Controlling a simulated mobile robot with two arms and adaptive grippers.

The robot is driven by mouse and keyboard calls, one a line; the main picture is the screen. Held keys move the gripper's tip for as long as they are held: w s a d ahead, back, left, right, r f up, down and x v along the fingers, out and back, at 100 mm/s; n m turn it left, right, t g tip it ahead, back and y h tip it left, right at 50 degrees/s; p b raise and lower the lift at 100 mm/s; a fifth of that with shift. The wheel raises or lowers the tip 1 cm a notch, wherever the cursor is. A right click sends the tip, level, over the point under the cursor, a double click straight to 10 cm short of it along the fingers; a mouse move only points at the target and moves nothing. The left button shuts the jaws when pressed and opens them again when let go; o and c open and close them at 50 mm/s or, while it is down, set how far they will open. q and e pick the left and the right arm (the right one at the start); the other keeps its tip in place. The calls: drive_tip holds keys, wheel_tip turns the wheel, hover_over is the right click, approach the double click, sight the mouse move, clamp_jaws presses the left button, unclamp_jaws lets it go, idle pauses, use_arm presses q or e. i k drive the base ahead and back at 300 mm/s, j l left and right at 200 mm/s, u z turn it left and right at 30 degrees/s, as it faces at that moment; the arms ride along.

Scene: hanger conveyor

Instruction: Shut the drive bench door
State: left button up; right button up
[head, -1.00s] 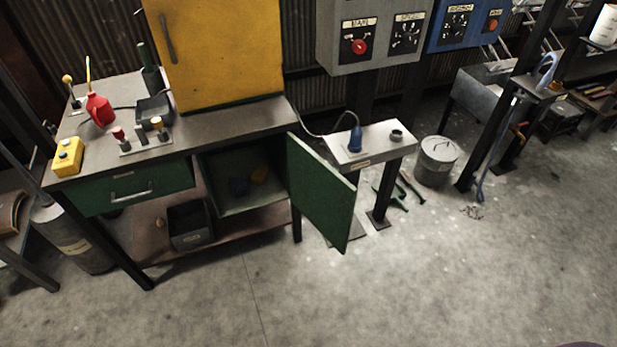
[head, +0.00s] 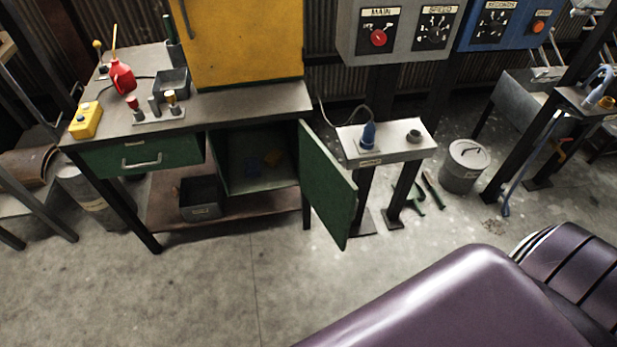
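The drive bench (head: 235,106) stands at the left with a grey top. Its green door (head: 328,184) is hinged at the right side of the cabinet opening and stands wide open, swung out toward me. The cabinet inside (head: 255,178) is open to view, with dim blue and orange items in it. A purple arm of mine fills the lower right, apart from the door in the picture. Neither gripper shows in the head view.
A small stand (head: 392,143) with a blue plug stands just right of the door. A closed green drawer (head: 143,156) is left of the cabinet. The floor (head: 215,285) before the bench is clear.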

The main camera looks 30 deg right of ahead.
sight(330, 192)
drive_tip(key=l+u, duration=0.1)
drive_tip(key=l, duration=0.3)
drive_tip(key=k+l, duration=0.15)
drive_tip(key=l, duration=0.25)
drive_tip(key=k+l+u, duration=0.15)
drive_tip(key=l, duration=0.7)
drive_tip(key=k+l+u, duration=0.15)
drive_tip(key=l, duration=0.25)
drive_tip(key=k+l, duration=0.15)
drive_tip(key=l, duration=0.2)
drive_tip(key=i+l+u, duration=0.05)
